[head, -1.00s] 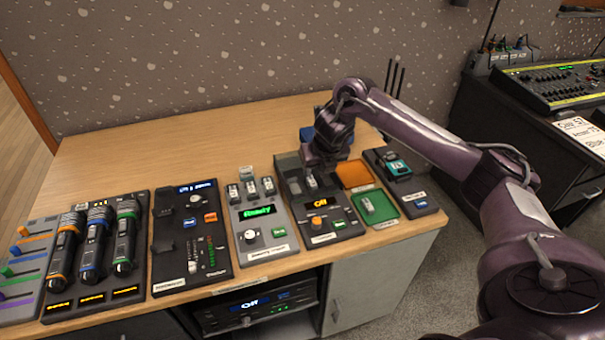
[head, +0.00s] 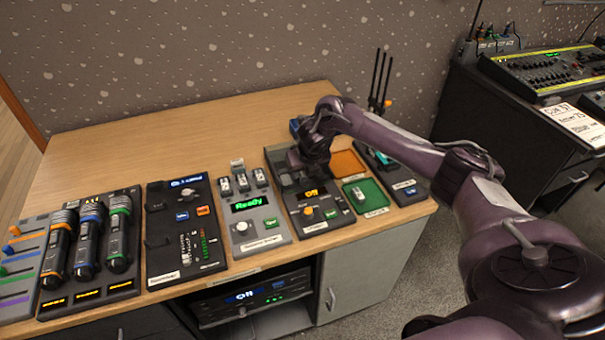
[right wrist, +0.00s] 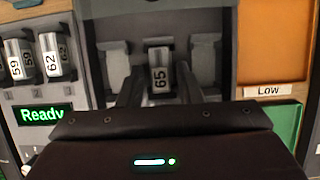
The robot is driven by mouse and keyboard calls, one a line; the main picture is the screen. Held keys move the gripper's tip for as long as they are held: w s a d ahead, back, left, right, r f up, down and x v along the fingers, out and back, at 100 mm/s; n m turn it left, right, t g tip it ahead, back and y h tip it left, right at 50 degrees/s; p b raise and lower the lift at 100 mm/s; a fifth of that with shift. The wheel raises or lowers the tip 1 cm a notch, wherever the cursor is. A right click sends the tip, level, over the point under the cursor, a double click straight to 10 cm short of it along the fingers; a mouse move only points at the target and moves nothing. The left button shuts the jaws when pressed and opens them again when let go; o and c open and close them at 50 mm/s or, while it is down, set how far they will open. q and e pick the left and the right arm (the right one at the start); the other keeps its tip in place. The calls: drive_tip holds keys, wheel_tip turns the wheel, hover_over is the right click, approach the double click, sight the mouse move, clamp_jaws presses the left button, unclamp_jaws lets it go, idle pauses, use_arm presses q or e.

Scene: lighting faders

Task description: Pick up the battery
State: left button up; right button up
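A white battery marked 65 (right wrist: 160,76) stands in the middle slot of a dark grey tester, whose lit display (head: 312,193) shows in the head view. My right gripper (head: 303,166) is low over the back of this tester, and hides that slot in the head view. In the right wrist view its two dark fingers (right wrist: 161,92) are open, one on each side of battery 65, with a narrow gap visible on both sides. Another battery (head: 358,194) lies in the green tray (head: 376,200). My left gripper is not in view.
A charger reading "Ready" (head: 249,203) holds several batteries, two marked 59 (right wrist: 15,62) and 62 (right wrist: 52,62). An orange tray marked Low (head: 348,163) is right of the tester. The table's back (head: 180,130) is clear.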

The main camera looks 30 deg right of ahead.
sight(303, 173)
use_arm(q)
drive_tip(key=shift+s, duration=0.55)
use_arm(e)
clamp_jaws()
